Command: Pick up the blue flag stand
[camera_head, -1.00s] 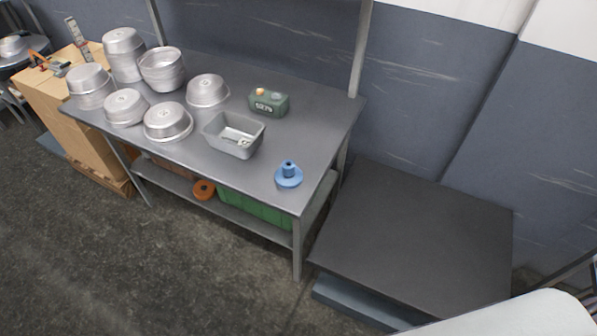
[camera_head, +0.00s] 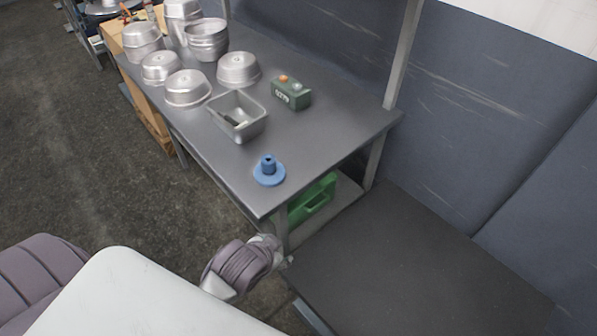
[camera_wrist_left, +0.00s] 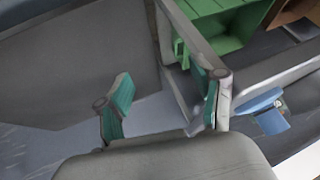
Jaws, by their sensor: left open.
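The blue flag stand (camera_head: 268,172) stands upright near the front right corner of the steel table (camera_head: 340,122) in the head view. It has a round flat base and a short post. In the head view, my left wrist is below and in front of the stand, by the table's front right leg, apart from the stand. My right gripper is not in view.
A grey loaf pan (camera_head: 238,117), a green box (camera_head: 291,93) and several round metal pans stand farther left and back on the table. A green bin (camera_head: 312,203) sits on the lower shelf. A dark flat platform (camera_head: 420,265) lies to the right.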

